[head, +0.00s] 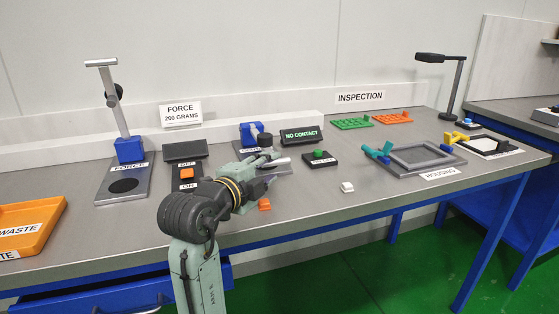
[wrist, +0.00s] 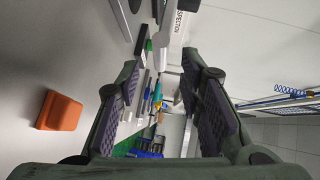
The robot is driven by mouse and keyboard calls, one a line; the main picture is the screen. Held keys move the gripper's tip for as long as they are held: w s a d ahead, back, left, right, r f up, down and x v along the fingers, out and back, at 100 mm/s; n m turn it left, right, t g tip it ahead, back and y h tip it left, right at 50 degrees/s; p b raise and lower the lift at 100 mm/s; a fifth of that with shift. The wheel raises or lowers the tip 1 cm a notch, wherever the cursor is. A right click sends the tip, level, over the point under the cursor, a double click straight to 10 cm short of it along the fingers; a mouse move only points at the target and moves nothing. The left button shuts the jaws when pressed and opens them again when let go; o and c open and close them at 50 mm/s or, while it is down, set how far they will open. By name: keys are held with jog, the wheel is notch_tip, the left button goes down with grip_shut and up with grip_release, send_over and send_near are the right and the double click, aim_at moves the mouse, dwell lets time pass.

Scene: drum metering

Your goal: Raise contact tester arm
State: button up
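The contact tester is a blue stand (head: 247,131) with a partly hidden label, just left of the "NO CONTACT" display (head: 301,135). My gripper (head: 282,168) is in front of it and hides much of its base and arm. In the wrist view my two fingers (wrist: 163,95) are wide apart. A pale bar with a rounded end (wrist: 165,40) shows ahead between them, likely the tester's arm. I cannot tell how far it lies from the pads, and nothing is clamped.
A small orange block (head: 264,205) lies on the table below my gripper; it also shows in the wrist view (wrist: 58,110). A black button box (head: 319,158) with a green top and a small white piece (head: 347,187) are to the right. The FORCE stand (head: 130,150) is at left.

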aim_at(276, 164)
jog(key=x, duration=0.5)
jog(key=shift+w+p, duration=0.15)
jog(key=shift+p, duration=0.25)
jog(key=shift+c, duration=0.5)
jog(key=c, duration=0.5)
jog(key=shift+f, duration=0.1)
grip_shut()
jog(key=shift+f, duration=0.1)
